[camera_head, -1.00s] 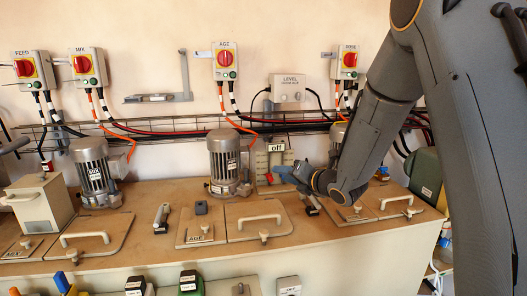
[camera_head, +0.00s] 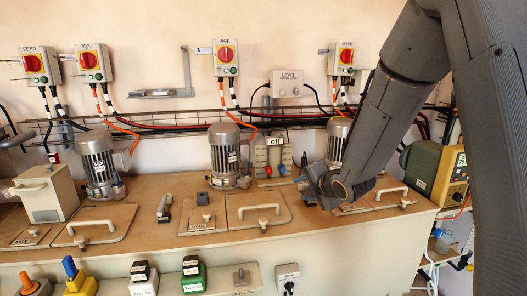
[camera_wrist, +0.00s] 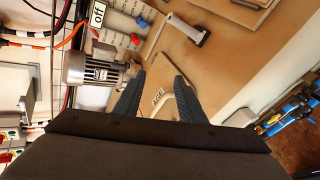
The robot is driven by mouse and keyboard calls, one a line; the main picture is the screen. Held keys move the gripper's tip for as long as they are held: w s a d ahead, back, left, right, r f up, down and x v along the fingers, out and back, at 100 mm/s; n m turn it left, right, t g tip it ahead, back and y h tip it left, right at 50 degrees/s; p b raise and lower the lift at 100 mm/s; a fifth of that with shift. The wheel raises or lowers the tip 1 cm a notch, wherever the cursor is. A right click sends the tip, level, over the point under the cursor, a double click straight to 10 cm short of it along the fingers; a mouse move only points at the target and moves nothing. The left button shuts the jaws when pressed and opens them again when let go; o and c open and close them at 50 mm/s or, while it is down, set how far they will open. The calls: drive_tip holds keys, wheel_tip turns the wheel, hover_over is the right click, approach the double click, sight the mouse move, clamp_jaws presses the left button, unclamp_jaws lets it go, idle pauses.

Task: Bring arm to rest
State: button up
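My arm (camera_head: 395,110) comes down from the upper right in the head view, with its wrist (camera_head: 342,186) low over the right part of the bench top. My gripper (camera_wrist: 158,80) shows in the wrist view with its two dark fingers apart and nothing between them. A wooden panel with a pale label lies beyond the fingers. In the head view the fingers are mostly hidden by the wrist, and I cannot tell whether anything touches the bench.
The wooden bench (camera_head: 150,195) carries grey motors (camera_head: 223,155), handled lids (camera_head: 262,208) and a white box (camera_head: 47,192). A hanging "off" sign (camera_head: 276,141) is left of my wrist. A green-yellow machine (camera_head: 435,172) stands right. Switch boxes and cables line the wall.

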drive_tip(key=s+d+f+m+g+h+b, duration=0.1)
drive_tip(key=s+d+f+m+g+h, duration=0.2)
drive_tip(key=s+m, duration=0.45)
drive_tip(key=s+d+f+m+g+h+b, duration=0.1)
drive_tip(key=s+d+f+m+g+b, duration=0.15)
drive_tip(key=s+d+f+m, duration=0.4)
drive_tip(key=s+a+m+g, duration=0.1)
drive_tip(key=s+m+g, duration=0.1)
drive_tip(key=s+m, duration=0.3)
drive_tip(key=s+a+m+g+b, duration=0.1)
drive_tip(key=s+m, duration=0.5)
drive_tip(key=s, duration=0.8)
drive_tip(key=a+g, duration=0.1)
drive_tip(key=g, duration=0.1)
drive_tip(key=shift+s+f+g, duration=0.15)
drive_tip(key=shift+f+g, duration=0.1)
drive_tip(key=shift+g, duration=0.1)
